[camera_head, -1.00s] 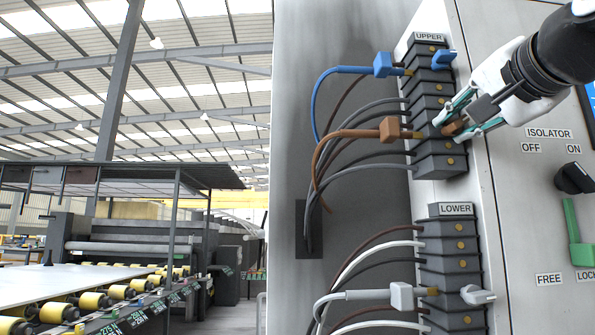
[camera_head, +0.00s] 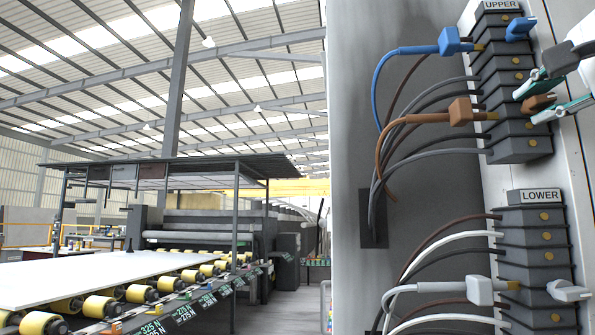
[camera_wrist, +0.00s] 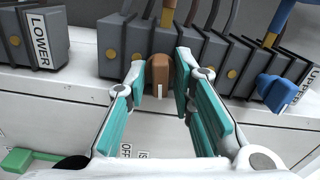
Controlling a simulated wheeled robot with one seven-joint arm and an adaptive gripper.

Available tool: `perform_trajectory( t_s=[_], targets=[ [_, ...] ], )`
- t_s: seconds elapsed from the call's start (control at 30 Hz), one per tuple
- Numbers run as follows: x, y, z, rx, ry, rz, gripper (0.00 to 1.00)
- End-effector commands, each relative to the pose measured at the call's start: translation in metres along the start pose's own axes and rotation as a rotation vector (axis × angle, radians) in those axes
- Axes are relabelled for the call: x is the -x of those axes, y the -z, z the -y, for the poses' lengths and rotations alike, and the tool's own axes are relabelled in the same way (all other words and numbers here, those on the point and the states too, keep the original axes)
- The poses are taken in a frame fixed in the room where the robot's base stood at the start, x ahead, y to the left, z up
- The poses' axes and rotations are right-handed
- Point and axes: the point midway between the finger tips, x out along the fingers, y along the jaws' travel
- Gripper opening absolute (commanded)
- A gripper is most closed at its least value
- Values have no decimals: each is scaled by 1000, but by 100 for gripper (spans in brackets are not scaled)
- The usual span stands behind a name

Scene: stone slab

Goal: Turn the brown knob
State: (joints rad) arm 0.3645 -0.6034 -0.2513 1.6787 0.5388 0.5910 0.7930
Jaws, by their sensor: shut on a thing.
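The brown knob (camera_head: 539,102) sits on the lower part of the grey UPPER terminal block (camera_head: 503,66). It also shows in the wrist view (camera_wrist: 160,72), with a white mark on its front end. My gripper (camera_head: 532,104) is shut on the knob, with one teal-padded finger on each side. In the wrist view my gripper (camera_wrist: 161,80) has its fingertips beside the knob. A brown plug (camera_head: 461,111) with a brown cable enters the same block from the left.
A blue knob (camera_head: 518,28) and blue plug (camera_head: 450,42) are higher on the block. Below is the LOWER block (camera_head: 538,245) with a white knob (camera_head: 567,291) and a pale plug (camera_head: 480,290). A green handle (camera_wrist: 27,159) shows at the wrist view's lower left.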

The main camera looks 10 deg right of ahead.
Motion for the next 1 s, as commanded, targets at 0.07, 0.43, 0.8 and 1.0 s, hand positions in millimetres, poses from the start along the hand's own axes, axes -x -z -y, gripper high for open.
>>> perform_trajectory(
  t_s=[0.07,0.43,0.8,1.0],
  targets=[
    [0,0,-2,0,-5,2,0],
    [0,0,-1,2,-3,1,31],
    [29,0,0,2,2,-2,31],
    [70,0,0,2,1,-2,31]
  ],
)
